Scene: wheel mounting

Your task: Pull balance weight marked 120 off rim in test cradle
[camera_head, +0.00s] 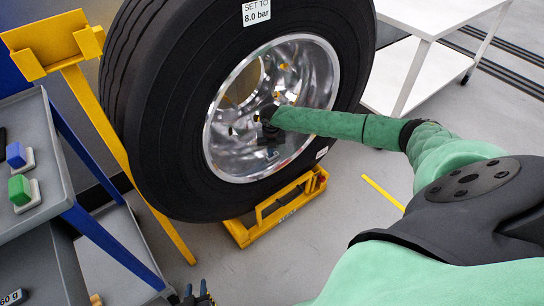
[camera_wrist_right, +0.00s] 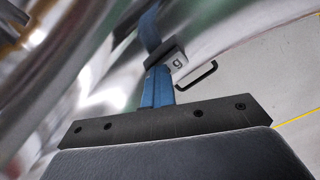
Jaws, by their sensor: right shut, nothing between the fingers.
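The large black tyre (camera_head: 165,110) stands upright with its shiny metal rim (camera_head: 222,150) facing right, on the yellow test cradle (camera_head: 290,200). My right arm reaches into the rim, and my right gripper (camera_head: 270,152) is inside it. In the right wrist view its blue fingers (camera_wrist_right: 158,88) are shut and empty. A small grey block, the balance weight (camera_wrist_right: 174,60), sits right at the fingertips; only a "g" of its marking is readable, and I cannot tell whether they touch. The weight is not distinct in the head view. My left gripper (camera_head: 196,294) is low at the bottom edge, too small to judge.
A grey cart (camera_head: 50,150) with a blue block (camera_head: 15,154) and a green block (camera_head: 20,190) stands at left, beside a yellow post (camera_head: 100,130). A white table (camera_head: 440,15) is at upper right. A black bracket-like handle (camera_wrist_right: 200,76) shows beside the weight.

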